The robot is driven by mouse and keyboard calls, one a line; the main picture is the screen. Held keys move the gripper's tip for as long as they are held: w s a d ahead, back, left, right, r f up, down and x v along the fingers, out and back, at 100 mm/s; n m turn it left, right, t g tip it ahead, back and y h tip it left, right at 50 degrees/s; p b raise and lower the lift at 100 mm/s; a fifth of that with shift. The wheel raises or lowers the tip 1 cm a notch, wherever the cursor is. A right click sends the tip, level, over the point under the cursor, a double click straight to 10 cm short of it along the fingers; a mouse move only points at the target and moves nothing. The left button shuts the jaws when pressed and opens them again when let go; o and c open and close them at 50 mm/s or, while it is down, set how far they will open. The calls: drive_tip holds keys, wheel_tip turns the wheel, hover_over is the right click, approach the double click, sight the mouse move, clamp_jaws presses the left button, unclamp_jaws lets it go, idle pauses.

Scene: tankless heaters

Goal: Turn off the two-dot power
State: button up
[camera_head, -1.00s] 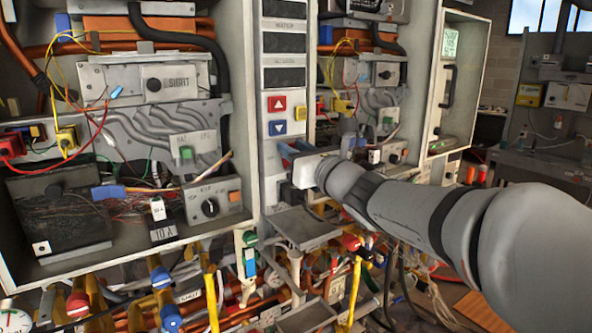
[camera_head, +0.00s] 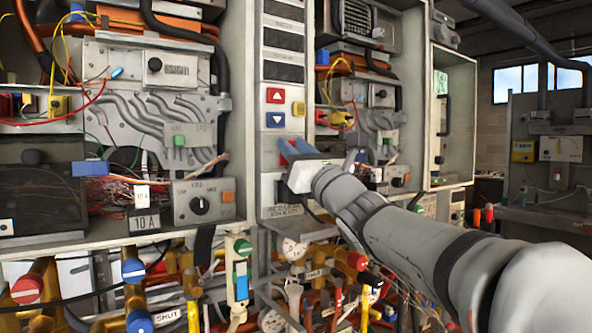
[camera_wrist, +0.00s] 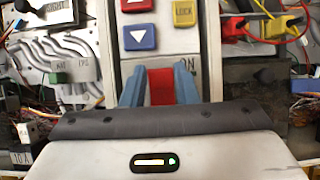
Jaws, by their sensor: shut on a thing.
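My gripper (camera_head: 290,147) reaches to the narrow centre panel (camera_head: 269,165), just below its blue down-arrow button (camera_head: 275,119). In the wrist view its blue fingers (camera_wrist: 160,88) stand on both sides of a red switch-like piece (camera_wrist: 162,87) and are closed on it. The letters "ON" show on the panel beside the right finger. The lower part of the red piece is hidden by my gripper's body. In the head view the arm and fingers hide the piece. I cannot make out a two-dot mark on it.
A red up-arrow button (camera_head: 275,95) and a yellow LOCK button (camera_wrist: 184,13) sit above the fingers. Open cabinets with wires and pipes flank the panel. Valves, gauges and pipes crowd the space below. There is open room at the right.

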drive_tip(key=shift+b, duration=0.5)
drive_tip(key=o, duration=1)
drive_tip(key=shift+f, duration=0.1)
drive_tip(key=shift+s, duration=0.1)
drive_tip(key=b+v, duration=0.1)
drive_tip(key=v, duration=0.6)
drive_tip(key=shift+s+d+f, duration=0.15)
drive_tip(key=shift+s+f, duration=0.1)
